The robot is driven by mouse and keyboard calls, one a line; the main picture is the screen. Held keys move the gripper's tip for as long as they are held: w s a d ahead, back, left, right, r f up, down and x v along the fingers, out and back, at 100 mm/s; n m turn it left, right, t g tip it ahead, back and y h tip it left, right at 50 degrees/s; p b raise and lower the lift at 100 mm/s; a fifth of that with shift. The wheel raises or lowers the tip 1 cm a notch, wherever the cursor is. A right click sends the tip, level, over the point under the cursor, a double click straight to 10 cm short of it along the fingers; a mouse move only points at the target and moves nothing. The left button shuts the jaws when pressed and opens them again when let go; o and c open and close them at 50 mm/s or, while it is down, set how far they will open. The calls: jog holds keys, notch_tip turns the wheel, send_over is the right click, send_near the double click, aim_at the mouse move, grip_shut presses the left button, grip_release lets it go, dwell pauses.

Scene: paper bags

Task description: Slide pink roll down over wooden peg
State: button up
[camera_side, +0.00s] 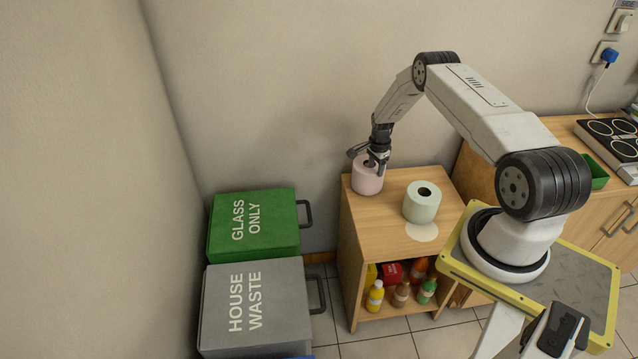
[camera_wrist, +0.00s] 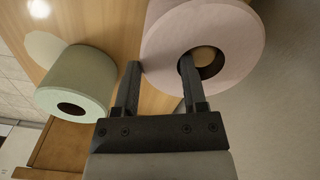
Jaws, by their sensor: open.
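The pink roll (camera_side: 367,181) stands upright at the back left corner of the wooden cabinet top; it also shows in the wrist view (camera_wrist: 235,35). In the wrist view the round end of the wooden peg (camera_wrist: 204,55) shows inside the roll's core, so the roll is around the peg. My gripper (camera_side: 375,167) is open at the roll's top. In the wrist view one finger of my gripper (camera_wrist: 159,66) reaches into the core opening and the other is outside the roll's wall. The peg's lower part is hidden by the roll.
A pale green roll (camera_side: 422,208) stands to the right on the cabinet top (camera_side: 385,235), behind a pale disc (camera_side: 422,232). Bottles (camera_side: 401,293) stand on the shelf below. Green (camera_side: 255,225) and grey (camera_side: 255,305) bins are at left; the wall is close behind.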

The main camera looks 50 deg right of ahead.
jog(key=shift+w+r, duration=0.2)
jog(key=shift+r, duration=0.65)
jog(key=shift+s+r, duration=0.2)
jog(key=shift+r, duration=2.85)
jog(key=shift+r, duration=0.15)
notch_tip(320, 180, up, 10)
